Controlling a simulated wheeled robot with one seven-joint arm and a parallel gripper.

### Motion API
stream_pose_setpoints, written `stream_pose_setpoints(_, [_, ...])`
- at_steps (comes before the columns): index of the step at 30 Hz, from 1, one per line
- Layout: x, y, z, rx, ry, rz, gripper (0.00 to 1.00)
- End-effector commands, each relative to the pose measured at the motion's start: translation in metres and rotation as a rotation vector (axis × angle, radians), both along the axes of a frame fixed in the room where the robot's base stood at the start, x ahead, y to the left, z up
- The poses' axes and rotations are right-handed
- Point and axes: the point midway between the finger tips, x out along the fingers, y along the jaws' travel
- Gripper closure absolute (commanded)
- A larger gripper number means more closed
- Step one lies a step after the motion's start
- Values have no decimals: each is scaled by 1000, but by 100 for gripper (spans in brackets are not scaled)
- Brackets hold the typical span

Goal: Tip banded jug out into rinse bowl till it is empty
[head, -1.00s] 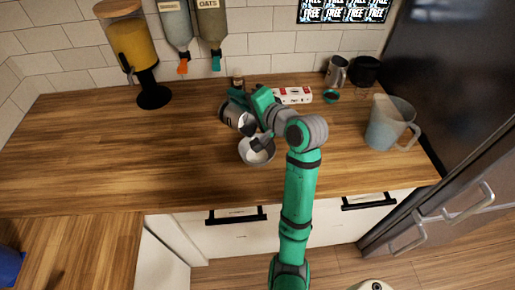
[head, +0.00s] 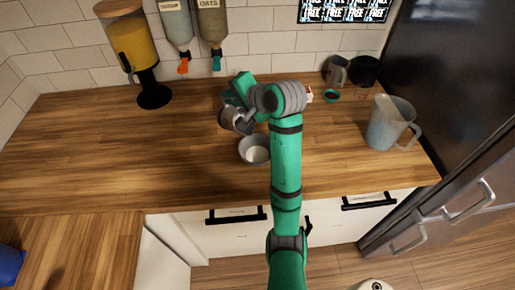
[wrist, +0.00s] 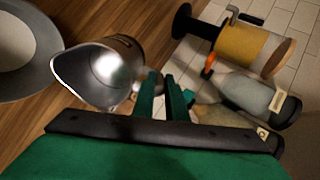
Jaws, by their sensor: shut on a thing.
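The metal jug (head: 232,118) is held tilted above the counter, just behind and left of the rinse bowl (head: 242,153). My gripper (wrist: 163,90) is shut on the jug's handle side; the exact grip is partly hidden. In the wrist view the jug (wrist: 103,72) shows a shiny bare inside with no liquid visible, though its bottom is hard to see. The grey rinse bowl (wrist: 50,68) lies beyond its lip, apart from it, and holds something pale. No stream shows between them.
A large translucent pitcher (head: 388,125) stands at the right. Another metal jug (head: 336,71), a black container (head: 365,70) and a small teal-and-dark cup (head: 331,96) stand at the back right. A juice dispenser (head: 130,50) is at the back left. The left counter is clear.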

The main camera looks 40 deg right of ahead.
Motion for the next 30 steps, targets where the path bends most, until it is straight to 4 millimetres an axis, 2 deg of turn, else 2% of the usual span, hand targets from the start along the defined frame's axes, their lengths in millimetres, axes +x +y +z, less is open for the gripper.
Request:
stream_pose_setpoints(8, [8,1,-6,-6,74,2,100])
stream_pose_setpoints(18, [32,3,-33,-21,340,5,100])
stream_pose_setpoints(30, [59,4,-47,-36,552,2,100])
